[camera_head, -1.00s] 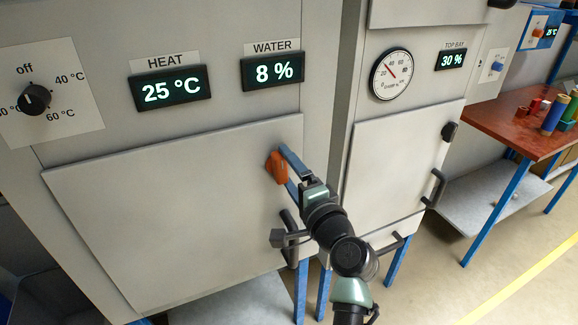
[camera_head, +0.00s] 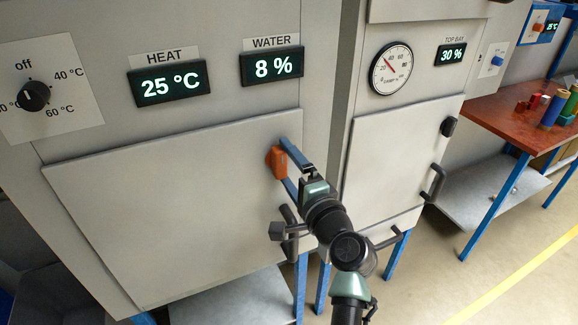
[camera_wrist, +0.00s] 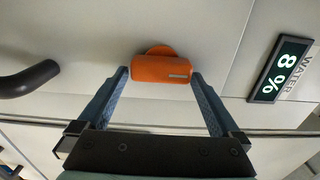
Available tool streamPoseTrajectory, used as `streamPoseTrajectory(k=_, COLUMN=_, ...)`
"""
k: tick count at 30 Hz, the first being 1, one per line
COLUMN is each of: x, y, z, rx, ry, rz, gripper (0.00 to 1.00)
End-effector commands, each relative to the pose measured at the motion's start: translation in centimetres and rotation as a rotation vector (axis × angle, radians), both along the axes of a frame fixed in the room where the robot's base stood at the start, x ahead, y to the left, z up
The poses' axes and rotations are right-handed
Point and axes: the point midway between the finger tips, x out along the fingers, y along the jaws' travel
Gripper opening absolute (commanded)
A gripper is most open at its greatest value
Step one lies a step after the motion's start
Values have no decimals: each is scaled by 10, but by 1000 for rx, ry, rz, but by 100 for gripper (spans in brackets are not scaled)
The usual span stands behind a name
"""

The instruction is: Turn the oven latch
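The oven latch is an orange handle (camera_head: 277,162) near the upper right corner of the large pale oven door (camera_head: 170,215). It also shows in the wrist view (camera_wrist: 162,69), its long side spanning the gap between my fingertips. My gripper (camera_head: 283,163) is at the latch, with one blue finger near its upper end and one near its lower end. In the wrist view my gripper (camera_wrist: 160,76) is open, its fingers just beside the latch's two ends. I cannot tell whether either finger touches it. The latch's base is partly hidden behind the handle.
A dark door handle (camera_head: 288,228) stands out just below the latch, close to my arm; it also shows in the wrist view (camera_wrist: 28,79). A second cabinet door (camera_head: 390,165) is at the right. Displays read HEAT 25 °C (camera_head: 168,86) and WATER 8 % (camera_head: 272,66).

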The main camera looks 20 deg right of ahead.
Motion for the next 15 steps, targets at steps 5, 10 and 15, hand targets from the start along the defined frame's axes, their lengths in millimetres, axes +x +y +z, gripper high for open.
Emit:
streamPoseTrajectory(k=5, x=-7, y=-1, z=-1, rx=-2, ry=0, rz=-1, gripper=100)
streamPoseTrajectory(k=10, x=-30, y=-1, z=-2, rx=-3, ry=1, rz=-2, gripper=100)
streamPoseTrajectory(k=15, x=-65, y=-3, z=-3, rx=-3, ry=0, rz=-3, gripper=100)
